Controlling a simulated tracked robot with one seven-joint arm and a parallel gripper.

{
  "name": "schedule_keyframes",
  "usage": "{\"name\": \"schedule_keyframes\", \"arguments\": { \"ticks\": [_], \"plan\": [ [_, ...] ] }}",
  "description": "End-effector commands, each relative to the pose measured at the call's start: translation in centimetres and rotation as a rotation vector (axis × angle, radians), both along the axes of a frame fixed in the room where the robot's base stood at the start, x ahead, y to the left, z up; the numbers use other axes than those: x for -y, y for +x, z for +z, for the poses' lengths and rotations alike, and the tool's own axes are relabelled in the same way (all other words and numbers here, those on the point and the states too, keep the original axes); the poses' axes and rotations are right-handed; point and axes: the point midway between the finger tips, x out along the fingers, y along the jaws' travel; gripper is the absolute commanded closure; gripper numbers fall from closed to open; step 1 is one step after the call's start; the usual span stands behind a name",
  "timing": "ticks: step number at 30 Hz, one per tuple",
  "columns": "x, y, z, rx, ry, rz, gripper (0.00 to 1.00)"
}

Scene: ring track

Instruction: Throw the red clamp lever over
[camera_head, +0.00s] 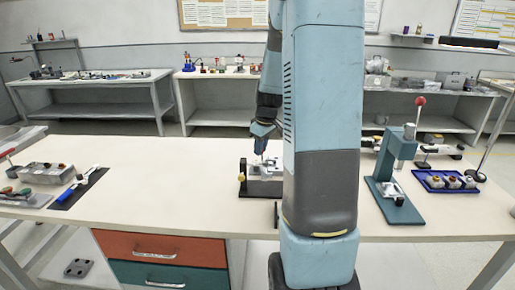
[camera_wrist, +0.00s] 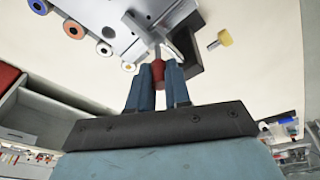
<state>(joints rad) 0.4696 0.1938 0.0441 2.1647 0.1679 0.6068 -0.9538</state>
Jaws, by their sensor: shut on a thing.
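The red clamp lever (camera_wrist: 158,73) shows in the wrist view between the two blue-grey fingers of my gripper (camera_wrist: 158,88). My gripper is shut on its red grip. The lever's grey metal arm runs up to the clamp fixture (camera_wrist: 125,22), a grey block with round holes and coloured rings along its edge. In the head view my gripper (camera_head: 262,148) is at the clamp fixture (camera_head: 262,170) on the bench, partly hidden behind my own arm. The red grip cannot be made out there.
A yellow-ended knob (camera_wrist: 221,39) sticks out beside the fixture. In the head view a green press (camera_head: 398,165) and a blue tray (camera_head: 430,188) stand on the right. A grey bin (camera_head: 45,175) and tools lie at the left. The bench (camera_head: 160,185) left of the fixture is clear.

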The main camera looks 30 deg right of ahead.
Motion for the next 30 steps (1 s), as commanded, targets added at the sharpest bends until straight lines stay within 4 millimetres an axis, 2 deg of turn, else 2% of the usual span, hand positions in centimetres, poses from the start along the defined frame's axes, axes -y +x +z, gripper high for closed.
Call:
{"name": "schedule_keyframes", "arguments": {
  "ticks": [9, 21, 22, 30],
  "plan": [
    [0.67, -0.54, -0.12, 0.062, 0.096, -0.004, 1.00],
    [0.73, -0.52, -0.08, 0.075, 0.109, -0.002, 1.00],
    [0.74, -0.52, -0.07, 0.075, 0.109, -0.002, 0.81],
    [0.69, -0.47, -0.02, 0.075, 0.108, -0.001, 0.57]
  ]
}}
